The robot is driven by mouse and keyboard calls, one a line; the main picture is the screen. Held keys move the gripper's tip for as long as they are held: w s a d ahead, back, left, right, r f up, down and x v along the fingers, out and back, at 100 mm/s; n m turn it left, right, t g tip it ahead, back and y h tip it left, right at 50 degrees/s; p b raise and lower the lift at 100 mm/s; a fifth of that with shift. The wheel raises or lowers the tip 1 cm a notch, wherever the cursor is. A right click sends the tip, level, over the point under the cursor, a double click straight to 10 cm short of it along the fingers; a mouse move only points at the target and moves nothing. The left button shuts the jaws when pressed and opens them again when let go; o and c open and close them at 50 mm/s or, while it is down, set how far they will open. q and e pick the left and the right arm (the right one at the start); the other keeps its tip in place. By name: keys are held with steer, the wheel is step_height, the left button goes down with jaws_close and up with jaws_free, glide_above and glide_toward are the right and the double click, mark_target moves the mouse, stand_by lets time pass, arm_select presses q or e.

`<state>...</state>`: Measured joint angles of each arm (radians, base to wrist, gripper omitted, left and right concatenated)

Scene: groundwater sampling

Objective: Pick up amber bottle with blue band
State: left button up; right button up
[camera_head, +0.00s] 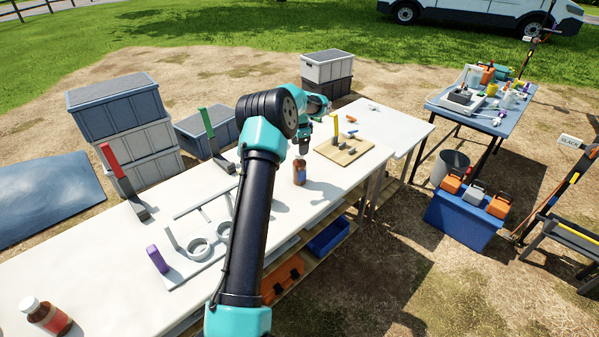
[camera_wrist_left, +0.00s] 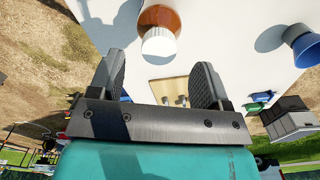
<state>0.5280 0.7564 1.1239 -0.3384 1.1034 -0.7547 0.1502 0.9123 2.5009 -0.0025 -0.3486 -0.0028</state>
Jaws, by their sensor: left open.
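An amber bottle (camera_head: 299,174) with a blue band stands upright on the white table in the head view. In the left wrist view an amber bottle (camera_wrist_left: 172,15) with a white cap shows just beyond the fingertips; its band is not visible there. My left gripper (camera_head: 303,148) is above and close to the bottle, and hides its top in the head view. In the left wrist view the gripper (camera_wrist_left: 157,65) is open, with nothing between its fingers. My right gripper is not in view.
Another amber bottle (camera_head: 48,317) with a red label stands at the table's near left. A grey holder with rings (camera_head: 198,248) and a green-handled upright (camera_head: 212,135) are left of my arm. A wooden board (camera_head: 345,150) lies right of the bottle.

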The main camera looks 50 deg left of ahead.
mark_target(300, 169)
arm_select(q)
steer(key=shift+f, duration=0.1)
steer(key=shift+f, duration=2.5)
steer(key=shift+c, duration=0.5)
steer(key=shift+d, duration=0.1)
jaws_close()
